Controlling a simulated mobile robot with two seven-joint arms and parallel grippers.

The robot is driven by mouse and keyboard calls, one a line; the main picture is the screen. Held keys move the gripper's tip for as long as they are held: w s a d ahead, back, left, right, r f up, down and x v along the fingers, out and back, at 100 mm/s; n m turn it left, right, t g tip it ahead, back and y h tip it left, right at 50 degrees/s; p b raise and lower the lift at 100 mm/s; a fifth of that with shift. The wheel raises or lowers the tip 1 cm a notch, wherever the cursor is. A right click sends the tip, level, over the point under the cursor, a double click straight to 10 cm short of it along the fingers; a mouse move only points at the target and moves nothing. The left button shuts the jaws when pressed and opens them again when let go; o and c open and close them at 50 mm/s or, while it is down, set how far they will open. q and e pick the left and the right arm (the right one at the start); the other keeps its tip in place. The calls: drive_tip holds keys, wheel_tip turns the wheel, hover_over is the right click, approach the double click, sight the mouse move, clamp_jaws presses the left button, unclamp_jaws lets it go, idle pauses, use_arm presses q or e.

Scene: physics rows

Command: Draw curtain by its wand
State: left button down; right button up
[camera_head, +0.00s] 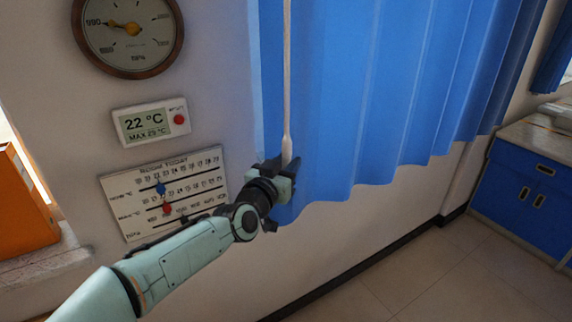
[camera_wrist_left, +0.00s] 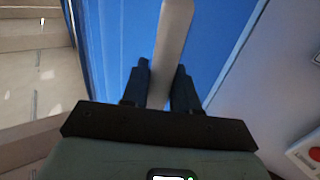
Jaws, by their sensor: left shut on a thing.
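The blue curtain (camera_head: 400,90) hangs in folds from the top of the head view, its lower hem above the floor. A pale wand (camera_head: 287,80) hangs down along the curtain's left part, thicker at its lower end. My left gripper (camera_head: 284,168) is shut on the wand's lower end, in front of the curtain's left edge. In the left wrist view the wand (camera_wrist_left: 173,45) runs between the two dark fingers (camera_wrist_left: 160,88), with the curtain (camera_wrist_left: 122,40) behind. The curtain's top and rail are out of view. My right gripper is not in view.
An orange object (camera_head: 22,205) stands on the sill at far left. A blue cabinet (camera_head: 525,195) stands at right. The floor (camera_head: 430,270) shown is clear.

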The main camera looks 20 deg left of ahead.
use_arm(q)
drive_tip(key=shift+s+a, duration=0.1)
drive_tip(key=shift+a, duration=0.1)
idle(0.3)
drive_tip(key=c, duration=1.1)
unclamp_jaws()
drive_tip(key=shift+c, duration=0.2)
drive_tip(key=shift+o, duration=0.7)
drive_tip(key=shift+s+a, duration=0.1)
drive_tip(key=shift+s, duration=0.1)
drive_tip(key=shift+s, duration=0.2)
drive_tip(key=s+b, duration=0.2)
drive_tip(key=s, duration=1.1)
drive_tip(key=shift+a, duration=0.45)
